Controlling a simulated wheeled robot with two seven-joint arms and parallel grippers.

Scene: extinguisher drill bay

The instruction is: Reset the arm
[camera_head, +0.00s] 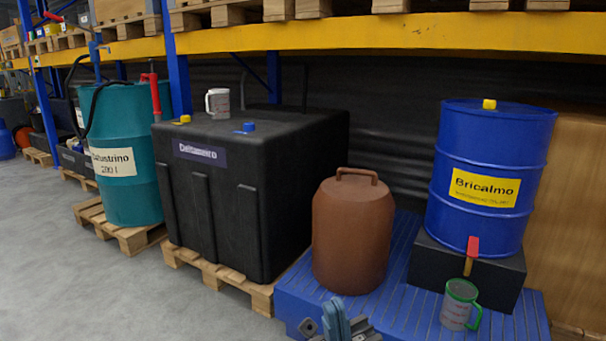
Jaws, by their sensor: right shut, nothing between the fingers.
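My right gripper (338,322) shows at the bottom edge of the head view, just right of centre. It is shut and empty, in front of the blue platform (297,300) and below the brown canister (352,235). Only its front part is in the picture; the rest of the arm is cut off by the frame. It looks apart from the canister. My left gripper is not in view.
A grey jug with a green rim (457,305) stands below the red-handled tap (472,250) of a blue drum (490,175). A black tank (270,200) and a teal drum (130,190) stand on pallets. A shelf beam (400,35) crosses overhead. Grey floor (60,260) lies clear at left.

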